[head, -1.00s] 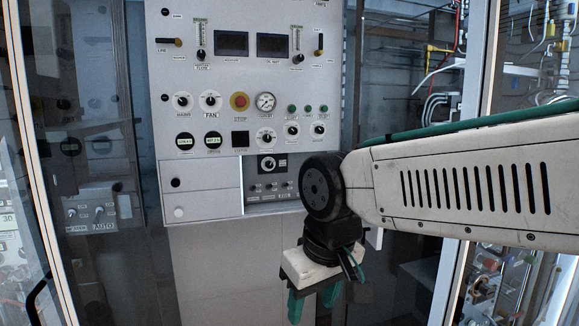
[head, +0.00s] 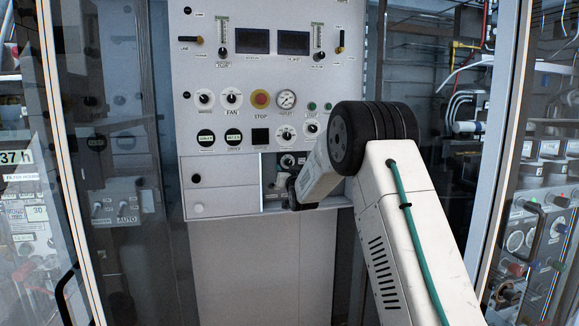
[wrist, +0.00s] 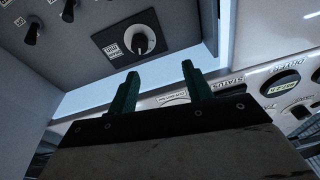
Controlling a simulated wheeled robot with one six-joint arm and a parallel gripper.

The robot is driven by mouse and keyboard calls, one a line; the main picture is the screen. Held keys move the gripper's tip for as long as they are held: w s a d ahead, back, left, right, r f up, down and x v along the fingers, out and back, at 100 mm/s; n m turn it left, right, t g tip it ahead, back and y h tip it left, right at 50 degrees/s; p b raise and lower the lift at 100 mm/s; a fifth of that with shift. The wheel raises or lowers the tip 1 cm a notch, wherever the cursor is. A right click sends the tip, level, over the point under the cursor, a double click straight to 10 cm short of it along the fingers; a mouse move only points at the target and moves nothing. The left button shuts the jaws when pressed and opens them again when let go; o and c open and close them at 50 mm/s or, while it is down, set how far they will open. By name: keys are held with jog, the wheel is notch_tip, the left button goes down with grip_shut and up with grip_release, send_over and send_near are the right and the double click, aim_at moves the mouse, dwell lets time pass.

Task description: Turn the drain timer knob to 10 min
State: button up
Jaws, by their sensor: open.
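In the head view the same black-plated knob (head: 288,160) sits at the top of the recess, partly beside my arm. A round dial knob with a pale scale (head: 286,134) sits on the panel above the recess.
The grey panel (head: 222,172) carries a red stop button (head: 260,98), a gauge (head: 286,99), several knobs and two dark displays. More small switches (wrist: 34,32) line the recess in the wrist view. Glass doors stand on both sides of the panel.

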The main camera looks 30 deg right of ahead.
aim_at(289, 163)
jog(key=w+d, duration=0.2)
jog(key=w, duration=0.1)
jog(key=w+d+t+h, duration=0.1)
jog(key=w+d, duration=0.1)
jog(key=w, duration=0.1)
jog(key=w+d+t, duration=0.1)
jog(key=w+d, duration=0.1)
jog(key=shift+w, duration=0.4)
jog(key=shift+c, duration=0.3)
jog(key=c, duration=0.9)
